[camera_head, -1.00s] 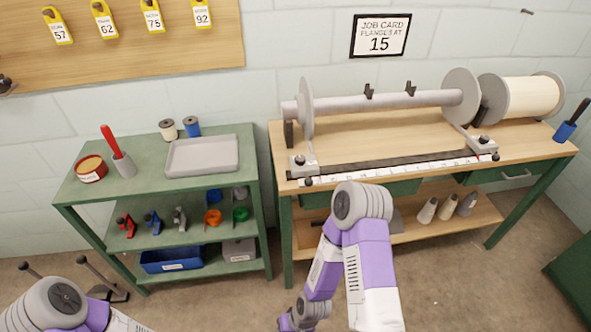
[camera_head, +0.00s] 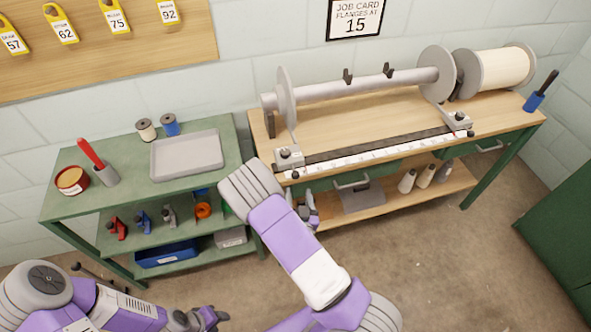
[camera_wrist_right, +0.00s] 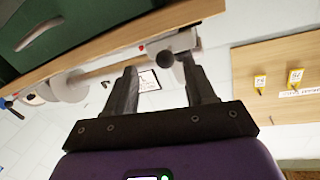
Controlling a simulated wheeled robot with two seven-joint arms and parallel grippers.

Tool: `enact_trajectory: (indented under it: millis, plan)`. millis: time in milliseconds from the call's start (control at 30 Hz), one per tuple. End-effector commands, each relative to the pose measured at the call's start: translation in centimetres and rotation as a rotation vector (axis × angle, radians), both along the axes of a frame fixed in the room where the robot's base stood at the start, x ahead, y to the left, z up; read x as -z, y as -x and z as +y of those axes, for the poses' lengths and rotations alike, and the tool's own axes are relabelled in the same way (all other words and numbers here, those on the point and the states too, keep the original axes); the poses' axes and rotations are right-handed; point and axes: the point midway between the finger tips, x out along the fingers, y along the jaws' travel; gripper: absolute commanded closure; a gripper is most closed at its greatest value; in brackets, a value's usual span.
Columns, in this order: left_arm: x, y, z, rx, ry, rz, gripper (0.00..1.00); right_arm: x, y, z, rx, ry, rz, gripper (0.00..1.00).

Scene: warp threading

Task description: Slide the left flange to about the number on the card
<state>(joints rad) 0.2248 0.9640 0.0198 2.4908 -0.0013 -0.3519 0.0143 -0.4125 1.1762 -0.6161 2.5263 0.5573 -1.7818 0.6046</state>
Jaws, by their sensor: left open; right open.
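The left flange (camera_head: 286,100) is a grey upright disc at the left end of the roller (camera_head: 355,88). Its arm reaches down to a grey block with a dark knob (camera_head: 289,158) at the left end of the white ruler (camera_head: 375,152). The job card (camera_head: 355,18) on the wall reads "FLANGES AT 15". My right gripper (camera_head: 311,212) is below the bench's front edge, partly hidden by my arm. In the right wrist view, it (camera_wrist_right: 161,66) is open and empty, with a dark knob (camera_wrist_right: 165,58) beyond its fingers. My left gripper (camera_head: 212,317) is open, low in the head view.
The right flange (camera_head: 437,74) stands by a wound spool (camera_head: 505,68). A green shelf cart with a grey tray (camera_head: 187,155) stands left of the bench (camera_head: 515,122). Cones stand on the bench's lower shelf.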

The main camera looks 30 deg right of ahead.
Motion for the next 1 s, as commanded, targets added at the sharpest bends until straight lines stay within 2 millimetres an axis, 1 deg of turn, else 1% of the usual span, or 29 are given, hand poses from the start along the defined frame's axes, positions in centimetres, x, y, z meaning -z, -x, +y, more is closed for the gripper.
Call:
enact_trajectory:
  millis: [33, 133, 400, 500, 600, 733, 933, 1000]
  plan:
    - [-0.2, 0.0, 0.0, 0.0, 0.0, 0.0, 0.57, -0.8, -0.2, 0.1, -0.007, 0.013, -0.024, 0.45]
    - [-0.1, 0.0, 0.0, 0.0, 0.0, 0.0, 0.57, -1.3, -1.0, -0.2, -0.01, 0.021, -0.046, 0.45]
    - [0.1, 0.0, 0.0, 0.0, 0.0, 0.0, 0.57, -1.2, -4.8, -2.0, -0.011, 0.022, -0.045, 0.45]
    - [0.2, 0.0, 0.0, 0.0, 0.0, 0.0, 0.57, -1.1, -5.9, -2.5, -0.01, 0.02, -0.043, 0.45]
    - [0.2, 0.0, 0.0, 0.0, 0.0, 0.0, 0.57, -1.1, -6.7, -2.9, -0.01, 0.019, -0.042, 0.45]
    - [0.3, 0.0, 0.0, 0.0, 0.0, 0.0, 0.57, -1.1, -7.0, -3.0, -0.011, 0.02, -0.039, 0.45]
    - [0.2, 0.0, 0.0, 0.0, 0.0, 0.0, 0.57, -1.1, -7.0, -3.0, -0.011, 0.02, -0.039, 0.45]
    - [0.2, 0.0, 0.0, 0.0, 0.0, 0.0, 0.57, -1.1, -7.0, -3.0, -0.011, 0.02, -0.039, 0.56]
